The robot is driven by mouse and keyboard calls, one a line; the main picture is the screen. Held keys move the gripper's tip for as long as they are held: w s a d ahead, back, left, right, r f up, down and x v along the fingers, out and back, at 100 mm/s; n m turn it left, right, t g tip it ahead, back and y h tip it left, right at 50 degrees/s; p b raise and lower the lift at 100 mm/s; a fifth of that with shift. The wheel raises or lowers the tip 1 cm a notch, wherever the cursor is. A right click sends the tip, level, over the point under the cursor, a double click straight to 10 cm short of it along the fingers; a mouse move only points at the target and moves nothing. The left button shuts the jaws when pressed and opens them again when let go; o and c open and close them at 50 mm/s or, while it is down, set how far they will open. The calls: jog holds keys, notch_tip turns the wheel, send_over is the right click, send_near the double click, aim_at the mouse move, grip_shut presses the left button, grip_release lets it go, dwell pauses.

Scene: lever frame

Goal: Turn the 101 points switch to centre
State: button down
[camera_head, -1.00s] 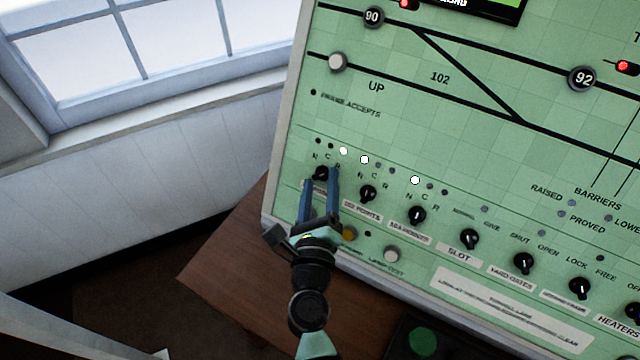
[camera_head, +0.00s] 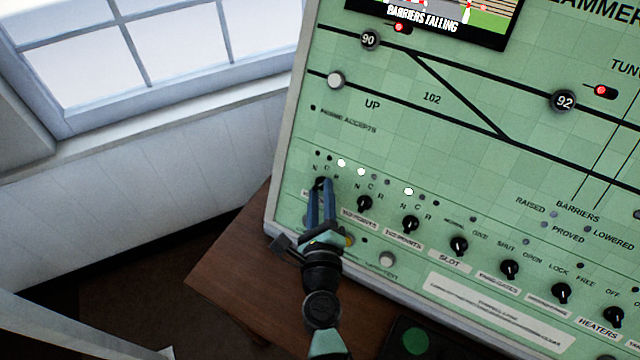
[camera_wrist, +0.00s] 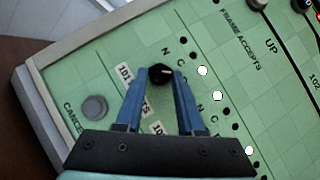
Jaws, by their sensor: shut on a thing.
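The 101 points switch is a black round knob (camera_head: 320,182) at the left end of the panel's knob row. In the wrist view the knob (camera_wrist: 159,76) sits between the tips of my blue fingers. My gripper (camera_head: 321,186) is shut on it, one finger on each side. A pale pointer mark on the knob faces right, towards the R side of its N, C, R marks. Of the three lamps above it, the R-side lamp (camera_wrist: 202,70) is lit white and the other two are dark. The fingers partly cover the 101 label (camera_wrist: 126,76).
The 102 points knob (camera_head: 364,203) is close on the right, with several more knobs beyond it. A grey button (camera_wrist: 95,107) lies near the panel's left edge. A wooden desk (camera_head: 235,270) is below, and a window is at the upper left.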

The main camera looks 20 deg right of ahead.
jog(key=shift+d+r+n+g+y+p, duration=0.1)
jog(key=shift+r+n+g+y+p, duration=0.3)
jog(key=shift+n+p, duration=0.95)
jog(key=shift+d+r+n+g+y+p, duration=0.15)
jog(key=shift+n+y+p, duration=0.4)
jog(key=shift+p, duration=1.65)
jog(key=shift+r+n+g+y+p, duration=0.2)
jog(key=shift+n+y+p, duration=0.55)
jog(key=shift+p, duration=1)
jog(key=shift+f+n+g+p, duration=0.2)
jog(key=shift+n+g+p, duration=0.25)
jog(key=shift+n+p, duration=0.55)
jog(key=shift+p, duration=0.3)
jog(key=c, duration=0.5)
grip_release()
jog(key=v, duration=0.6)
jog(key=p+v, duration=0.1)
jog(key=v, duration=0.6)
jog(key=shift+d+p, duration=0.25)
jog(key=shift+p, duration=0.05)
